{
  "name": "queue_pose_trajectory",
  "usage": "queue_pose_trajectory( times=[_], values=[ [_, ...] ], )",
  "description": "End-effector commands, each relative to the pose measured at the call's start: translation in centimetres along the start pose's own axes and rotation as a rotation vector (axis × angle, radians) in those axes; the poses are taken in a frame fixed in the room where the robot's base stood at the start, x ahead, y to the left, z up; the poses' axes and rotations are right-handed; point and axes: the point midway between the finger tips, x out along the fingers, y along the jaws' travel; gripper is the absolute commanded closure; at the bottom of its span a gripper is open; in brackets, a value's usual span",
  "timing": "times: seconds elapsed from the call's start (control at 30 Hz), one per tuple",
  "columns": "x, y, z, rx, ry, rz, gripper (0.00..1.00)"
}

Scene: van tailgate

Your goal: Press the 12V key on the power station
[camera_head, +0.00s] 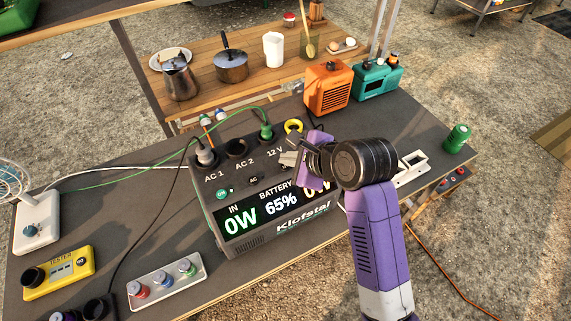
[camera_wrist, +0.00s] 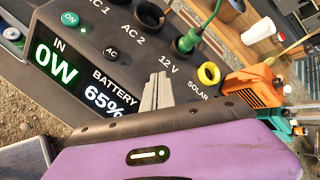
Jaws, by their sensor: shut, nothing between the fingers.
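The power station (camera_head: 240,222) is a dark grey box on the table. Its display (camera_head: 268,207) reads IN 0W and BATTERY 65%; the right end is partly covered by my arm. The ON key (camera_head: 222,194) glows green, and the AC key (camera_head: 254,180) is dark. The "12 V" label (camera_wrist: 168,63) shows below a socket holding a green plug (camera_wrist: 184,43). My gripper (camera_head: 288,159) is shut and empty, its fingertips (camera_wrist: 161,76) over the panel just below that label. The 12V key is not visible, apparently hidden by the fingers; I cannot tell whether they touch it.
A black plug (camera_head: 205,157) fills the AC 1 socket; AC 2 is open. A yellow-ringed SOLAR socket (camera_wrist: 209,73) is beside 12 V. Cables run left across the table. An orange box (camera_head: 328,88) and teal box (camera_head: 375,80) stand behind. A yellow tester (camera_head: 60,272) lies front left.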

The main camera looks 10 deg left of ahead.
Motion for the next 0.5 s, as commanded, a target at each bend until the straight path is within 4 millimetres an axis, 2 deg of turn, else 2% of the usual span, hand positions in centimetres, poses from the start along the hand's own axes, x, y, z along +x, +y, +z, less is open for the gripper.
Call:
queue_pose_trajectory(
  times=[0.5],
  values=[
    [0.49, 0.38, -0.37, 0.000, 0.000, 0.000, 1.00]
  ],
)
